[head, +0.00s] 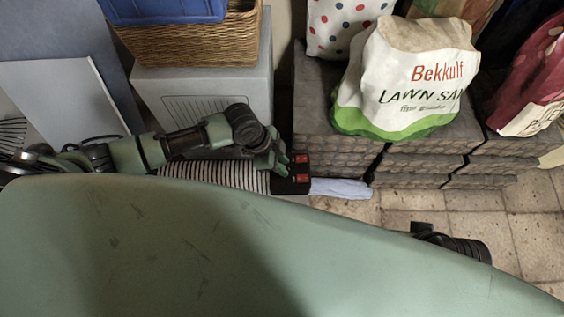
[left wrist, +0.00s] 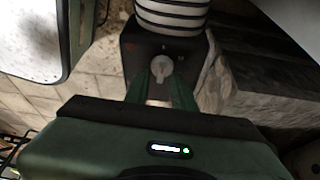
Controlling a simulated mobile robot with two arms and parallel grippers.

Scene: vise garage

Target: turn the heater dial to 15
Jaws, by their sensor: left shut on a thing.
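The heater (head: 215,177) has pale ribs and lies low beside the grey cabinet, with a black control box (head: 291,183) carrying red parts at its right end. In the left wrist view, the heater's ribs (left wrist: 172,14) are at the top and its black panel (left wrist: 133,50) faces me. A pale grey dial (left wrist: 160,67) sits on that panel. My left gripper (left wrist: 160,88) has its green fingers on either side of the dial and is shut on it. The dial's marks are too small to read. In the head view, my left gripper (head: 277,161) is at the control box. My right gripper is not in view.
A grey cabinet (head: 215,88) with a wicker basket (head: 195,42) stands behind the heater. Stacked stone blocks (head: 325,150) carrying a lawn sand bag (head: 405,85) stand to the right. A pale cloth-like thing (head: 340,188) lies by the control box. Tiled floor (head: 515,215) is open at right.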

